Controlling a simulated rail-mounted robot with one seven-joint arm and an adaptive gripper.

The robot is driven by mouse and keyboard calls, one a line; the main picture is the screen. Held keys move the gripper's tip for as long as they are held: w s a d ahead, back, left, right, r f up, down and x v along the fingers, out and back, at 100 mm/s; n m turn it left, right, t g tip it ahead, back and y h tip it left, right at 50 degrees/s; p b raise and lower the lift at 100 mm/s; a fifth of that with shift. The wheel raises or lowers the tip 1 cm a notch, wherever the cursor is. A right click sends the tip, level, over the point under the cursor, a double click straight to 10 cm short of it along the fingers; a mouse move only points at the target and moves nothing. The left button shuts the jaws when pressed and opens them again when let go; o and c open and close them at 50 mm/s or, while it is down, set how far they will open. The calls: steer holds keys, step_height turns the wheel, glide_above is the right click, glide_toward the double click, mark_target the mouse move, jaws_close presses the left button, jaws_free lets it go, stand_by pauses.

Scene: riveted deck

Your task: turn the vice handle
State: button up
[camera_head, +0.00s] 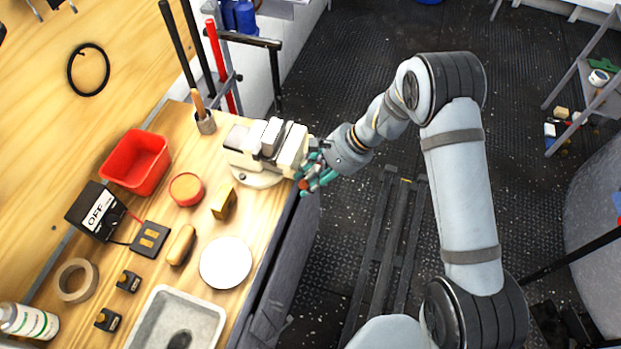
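The vice (291,150) is a cream-white body with grey jaws, on a round base at the workbench's right edge. My gripper (309,178), with teal-green and dark fingers, is at the vice's right end, where the bench edge drops off. My arm reaches it from the right. The vice handle is not clearly visible; the fingers cover that end of the vice. A small reddish-brown spot shows between the fingers, too small to identify. I cannot tell whether the fingers are closed on anything.
Dark floor lies right.

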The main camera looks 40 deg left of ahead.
jaws_close()
stand_by(0.7)
